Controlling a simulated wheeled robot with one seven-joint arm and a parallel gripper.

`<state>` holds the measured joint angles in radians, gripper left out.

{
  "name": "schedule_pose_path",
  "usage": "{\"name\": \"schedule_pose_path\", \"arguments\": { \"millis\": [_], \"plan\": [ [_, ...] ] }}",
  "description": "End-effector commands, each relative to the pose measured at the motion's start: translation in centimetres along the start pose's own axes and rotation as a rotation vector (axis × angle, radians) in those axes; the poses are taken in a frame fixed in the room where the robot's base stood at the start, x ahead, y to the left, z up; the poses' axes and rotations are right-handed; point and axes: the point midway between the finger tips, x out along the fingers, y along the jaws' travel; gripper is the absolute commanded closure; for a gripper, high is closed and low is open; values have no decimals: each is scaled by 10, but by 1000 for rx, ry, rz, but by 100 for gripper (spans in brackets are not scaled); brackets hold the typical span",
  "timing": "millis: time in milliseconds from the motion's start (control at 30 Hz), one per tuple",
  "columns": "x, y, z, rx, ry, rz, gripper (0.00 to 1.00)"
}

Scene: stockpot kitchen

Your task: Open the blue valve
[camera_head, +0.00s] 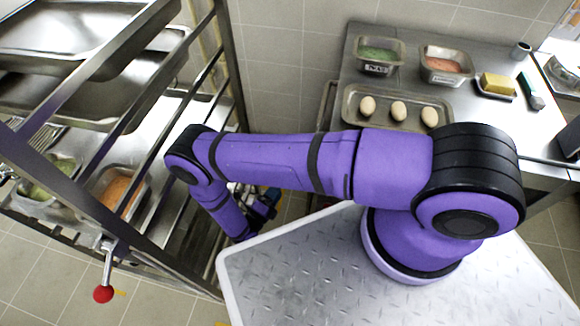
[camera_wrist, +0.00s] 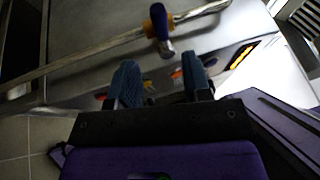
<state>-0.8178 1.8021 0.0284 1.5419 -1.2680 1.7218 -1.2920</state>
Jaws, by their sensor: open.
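The blue valve handle (camera_wrist: 160,25) shows in the wrist view as a short blue lever. It sits at a brass-coloured fitting on a metal pipe (camera_wrist: 90,60). My gripper (camera_wrist: 160,75) is open, its two dark blue fingers apart on either side below the handle in the picture. Nothing is between the fingers that I can tell as held, and the handle appears apart from them. In the head view my gripper (camera_head: 263,207) is small and partly hidden beyond the edge of my base, and I cannot clearly make out the valve there.
A metal rack (camera_head: 160,185) with trays stands at left; a red-knobbed lever (camera_head: 103,293) sticks out from it. A steel counter (camera_head: 460,125) at back right holds an egg tray (camera_head: 350,112), food containers and a brush (camera_head: 531,92). Small coloured marks show behind my fingers.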

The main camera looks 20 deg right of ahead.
Motion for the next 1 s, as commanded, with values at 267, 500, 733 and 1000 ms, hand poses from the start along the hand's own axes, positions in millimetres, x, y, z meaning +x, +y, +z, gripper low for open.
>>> {"name": "schedule_pose_path", "arguments": {
  "millis": [267,500,733,1000],
  "plan": [
    [43,-1,0,0,4,-1,55],
    [82,-1,0,2,4,-1,55],
    [101,-1,0,2,3,0,55],
    [104,-1,0,3,2,0,55]
  ]
}}
